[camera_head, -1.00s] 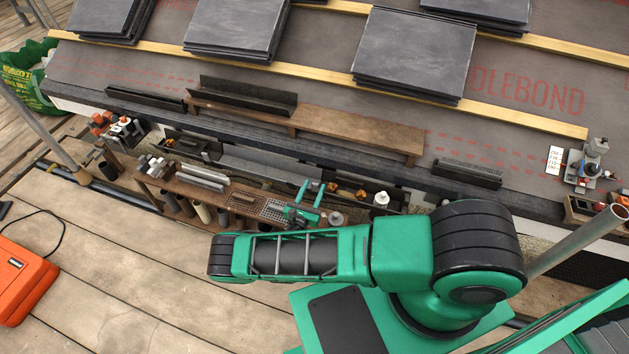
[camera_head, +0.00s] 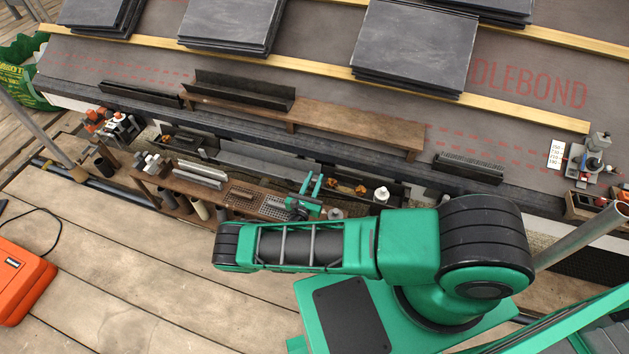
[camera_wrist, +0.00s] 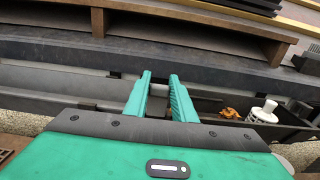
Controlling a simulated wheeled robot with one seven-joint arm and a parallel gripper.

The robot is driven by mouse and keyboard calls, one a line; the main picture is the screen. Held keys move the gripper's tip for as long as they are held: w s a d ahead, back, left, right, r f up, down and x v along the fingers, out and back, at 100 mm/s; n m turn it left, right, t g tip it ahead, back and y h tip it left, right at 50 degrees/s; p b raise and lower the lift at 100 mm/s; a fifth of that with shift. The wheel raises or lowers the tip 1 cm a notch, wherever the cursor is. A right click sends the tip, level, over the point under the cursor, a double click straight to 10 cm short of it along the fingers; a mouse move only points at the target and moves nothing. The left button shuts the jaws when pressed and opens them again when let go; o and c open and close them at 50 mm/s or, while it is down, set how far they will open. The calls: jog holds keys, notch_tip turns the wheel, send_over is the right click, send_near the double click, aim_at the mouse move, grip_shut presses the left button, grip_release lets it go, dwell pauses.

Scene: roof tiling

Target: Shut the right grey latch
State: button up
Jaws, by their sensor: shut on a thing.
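My gripper (camera_head: 311,183) reaches over the front of the bench at the long grey trough by the roof's lower edge. The grey trough cover (camera_head: 262,163) runs to the left of the fingers and also shows in the wrist view (camera_wrist: 62,79).
A dark tray with orange pieces (camera_wrist: 229,113) and a white capped fitting (camera_wrist: 264,112) lies right of the fingers. The tool bench (camera_head: 165,180) is left of my gripper. A wooden shelf (camera_head: 350,132) and slate stacks (camera_head: 415,48) lie beyond on the roof.

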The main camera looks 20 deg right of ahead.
jog(key=shift+g, duration=0.3)
jog(key=g+y, duration=0.1)
jog(key=w+d+g+y, duration=0.1)
jog(key=shift+w+g, duration=0.2)
jog(key=shift+g, duration=0.1)
jog(key=g+y, duration=0.1)
jog(key=w+d+f+g+y, duration=0.1)
jog(key=g, duration=0.1)
jog(key=w+g+y, duration=0.1)
jog(key=g+y, duration=0.1)
jog(key=shift+d+f, duration=0.2)
jog(key=shift+f, duration=0.1)
jog(key=g+y, duration=0.1)
jog(key=f+g, duration=0.1)
jog(key=g+y, duration=0.1)
jog(key=shift+w+d+f+g+y, duration=0.25)
jog(key=shift+w+f+g+y, duration=0.05)
jog(key=shift+w+f, duration=0.1)
jog(key=shift+f+g+y, duration=0.75)
jog(key=shift+g+y, duration=0.25)
jog(key=shift+g, duration=0.4)
